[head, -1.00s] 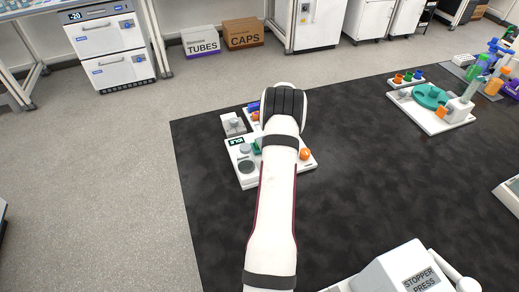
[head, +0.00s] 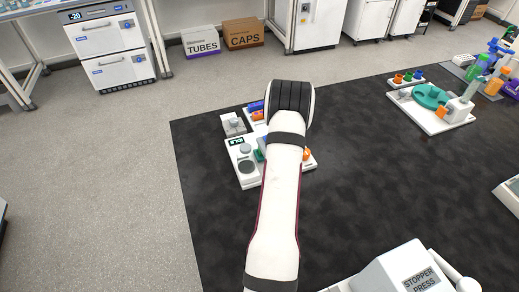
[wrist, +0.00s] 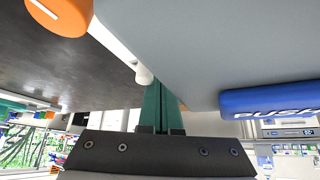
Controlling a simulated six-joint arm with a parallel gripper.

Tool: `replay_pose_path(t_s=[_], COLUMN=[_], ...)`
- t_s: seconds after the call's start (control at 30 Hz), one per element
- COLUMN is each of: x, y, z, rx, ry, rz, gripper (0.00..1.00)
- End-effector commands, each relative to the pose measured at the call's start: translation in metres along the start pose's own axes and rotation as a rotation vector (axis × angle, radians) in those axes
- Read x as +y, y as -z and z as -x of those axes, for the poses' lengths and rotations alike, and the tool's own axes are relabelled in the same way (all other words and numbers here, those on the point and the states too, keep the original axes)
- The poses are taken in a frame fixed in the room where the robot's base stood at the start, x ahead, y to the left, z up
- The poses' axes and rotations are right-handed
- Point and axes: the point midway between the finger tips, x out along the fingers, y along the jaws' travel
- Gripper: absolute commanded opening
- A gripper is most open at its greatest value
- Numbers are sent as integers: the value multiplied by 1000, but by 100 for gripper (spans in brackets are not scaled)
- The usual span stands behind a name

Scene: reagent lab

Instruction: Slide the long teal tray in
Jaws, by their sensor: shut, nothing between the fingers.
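In the head view only a small teal piece (head: 261,154) shows at the left edge of my arm, on a white station (head: 248,181). In the head view my arm hides the gripper and most of the tray.
An orange knob (wrist: 62,14) and a blue bar marked PUSH (wrist: 268,100) flank the teal strip in the wrist view. A stopper press (head: 410,270) stands at the front right. The black mat (head: 370,185) right of my arm is mostly clear.

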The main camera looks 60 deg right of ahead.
Motion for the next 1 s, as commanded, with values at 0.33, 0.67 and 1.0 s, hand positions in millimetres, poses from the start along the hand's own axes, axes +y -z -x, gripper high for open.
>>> replay_pose_path(t_s=[0.33, 0.67, 1.0], x=[2, -4, -4], y=[-2, 7, 27], z=[1, -4, 26], rx=[-1, 0, 1], ry=[0, 0, 0], rz=[0, 0, -1], gripper=[0, 0, 0])
